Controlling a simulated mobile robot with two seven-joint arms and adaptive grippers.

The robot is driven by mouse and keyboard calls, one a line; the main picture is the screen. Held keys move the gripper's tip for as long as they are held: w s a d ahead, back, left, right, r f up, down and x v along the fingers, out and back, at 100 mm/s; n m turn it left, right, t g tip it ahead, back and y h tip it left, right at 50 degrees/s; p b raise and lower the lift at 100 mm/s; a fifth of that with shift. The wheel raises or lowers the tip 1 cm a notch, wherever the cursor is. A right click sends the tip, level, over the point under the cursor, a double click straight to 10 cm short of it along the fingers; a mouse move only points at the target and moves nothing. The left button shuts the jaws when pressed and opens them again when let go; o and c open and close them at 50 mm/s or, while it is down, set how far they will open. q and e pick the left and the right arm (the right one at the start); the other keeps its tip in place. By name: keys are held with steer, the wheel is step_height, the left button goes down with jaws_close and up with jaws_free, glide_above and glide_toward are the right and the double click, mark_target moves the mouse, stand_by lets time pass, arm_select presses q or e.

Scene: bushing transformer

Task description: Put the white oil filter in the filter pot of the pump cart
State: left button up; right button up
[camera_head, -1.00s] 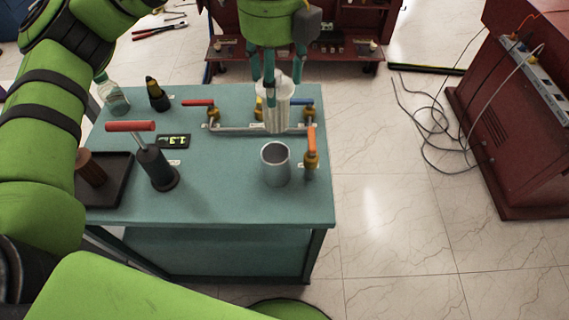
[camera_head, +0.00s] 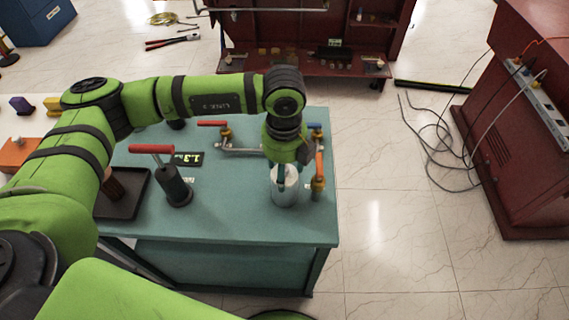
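The filter pot (camera_head: 284,194) is a grey metal cylinder near the right front of the teal pump cart (camera_head: 230,222). The white oil filter (camera_head: 290,174) shows only as a small pale part at the pot's mouth. Most of it is hidden by the pot wall and my gripper. How deep the filter sits cannot be told. My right gripper is not in view.
An orange-handled valve (camera_head: 318,178) stands close to the pot's right. A red-handled pump (camera_head: 172,180) and a dark tray (camera_head: 125,203) are at left on the cart. A pipe with a red-handled valve (camera_head: 225,132) runs behind. The cart's front middle is clear.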

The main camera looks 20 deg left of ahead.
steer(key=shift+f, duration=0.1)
arm_select(q)
steer(key=shift+f, duration=0.2)
steer(key=o, duration=1.4)
steer(key=shift+o, duration=1.2)
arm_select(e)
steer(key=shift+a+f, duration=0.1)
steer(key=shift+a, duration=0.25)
arm_select(q)
steer(key=shift+r, duration=0.15)
